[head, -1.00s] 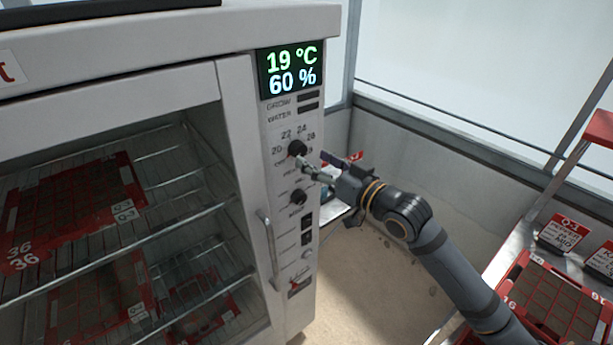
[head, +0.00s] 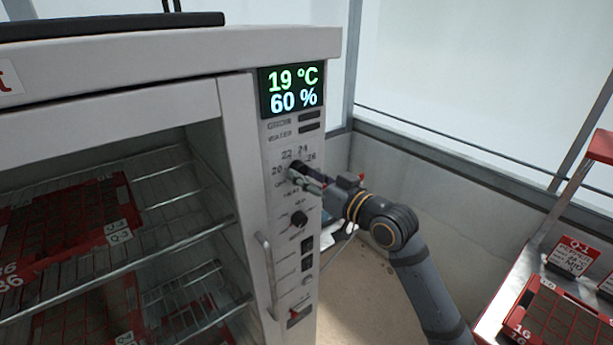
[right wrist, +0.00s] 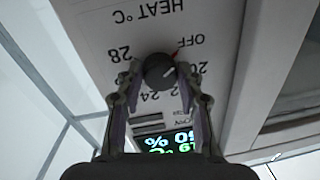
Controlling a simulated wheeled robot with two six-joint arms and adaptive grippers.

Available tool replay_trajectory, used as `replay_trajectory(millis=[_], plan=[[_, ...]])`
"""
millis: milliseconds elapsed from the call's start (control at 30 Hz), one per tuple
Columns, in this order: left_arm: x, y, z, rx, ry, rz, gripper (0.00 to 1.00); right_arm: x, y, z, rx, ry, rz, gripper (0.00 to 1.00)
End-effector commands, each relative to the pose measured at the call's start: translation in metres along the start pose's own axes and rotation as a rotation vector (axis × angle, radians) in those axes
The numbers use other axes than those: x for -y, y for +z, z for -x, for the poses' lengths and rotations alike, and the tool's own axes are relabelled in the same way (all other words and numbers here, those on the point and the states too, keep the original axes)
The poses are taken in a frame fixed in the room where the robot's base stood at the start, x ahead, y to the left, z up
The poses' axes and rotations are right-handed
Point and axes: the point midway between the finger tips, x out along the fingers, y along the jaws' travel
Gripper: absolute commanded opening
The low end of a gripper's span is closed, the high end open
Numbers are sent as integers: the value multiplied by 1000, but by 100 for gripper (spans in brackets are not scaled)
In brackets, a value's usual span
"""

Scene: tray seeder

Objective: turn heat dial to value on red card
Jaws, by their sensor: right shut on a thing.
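The heat dial (head: 294,172) is a black round knob on the cabinet's front panel, ringed by numbers 20, 22, 24 and up. In the right wrist view, upside down, the dial (right wrist: 160,71) has a mark pointing toward OFF, with a red tick beyond it. My right gripper (head: 306,181) is at the dial, its fingers (right wrist: 160,76) on both sides of the knob, shut on it. The display (head: 292,90) reads 19 °C and 60 %. A card with a red top (head: 571,254) stands at the right; I cannot read a heat value on it. My left gripper is out of view.
A second black knob (head: 299,219) and switches sit lower on the panel. The vertical door handle (head: 268,275) is left of them. Wire shelves with red trays (head: 118,232) fill the cabinet. A bench with a red tray (head: 517,322) stands at the right.

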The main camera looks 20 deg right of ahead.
Motion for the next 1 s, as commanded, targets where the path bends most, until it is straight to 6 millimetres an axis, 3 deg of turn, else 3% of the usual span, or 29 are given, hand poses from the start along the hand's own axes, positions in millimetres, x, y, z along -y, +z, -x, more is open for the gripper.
replay_trajectory(millis=[100,467,1000], plan=[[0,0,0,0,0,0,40,0,0,0,0,0,0,6],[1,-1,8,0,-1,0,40,0,-2,0,-5,-1,-71,5],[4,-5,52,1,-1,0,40,3,-3,0,-43,-8,-528,5]])
